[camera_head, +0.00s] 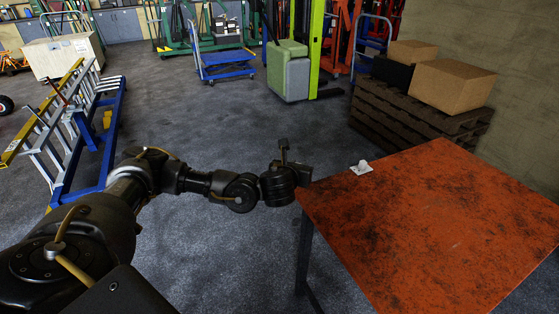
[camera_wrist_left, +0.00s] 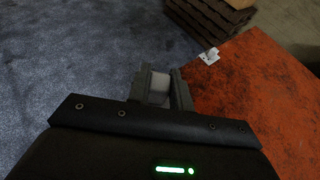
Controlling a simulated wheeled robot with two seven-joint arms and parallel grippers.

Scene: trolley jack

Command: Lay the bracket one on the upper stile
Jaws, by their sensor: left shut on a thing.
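My left gripper (camera_head: 305,172) is beside the far left corner of the orange table. In the left wrist view its jaws are shut on a pale grey piece (camera_wrist_left: 158,86), likely bracket one, mostly hidden between the fingers. A similar small white bracket (camera_head: 361,167) lies on the table near its far edge; it also shows in the left wrist view (camera_wrist_left: 209,56). A ladder lies on its side on a blue frame at the left, with a yellow upper stile (camera_head: 45,110) and grey rungs. The gripper is far to the right of it. My right gripper is out of view.
The orange table (camera_head: 450,220) fills the right foreground. Brown pallets (camera_head: 410,110) with cardboard boxes (camera_head: 452,86) stand behind it. A blue platform cart (camera_head: 226,65) and a green machine (camera_head: 289,72) stand at the back. Grey floor between table and ladder is clear.

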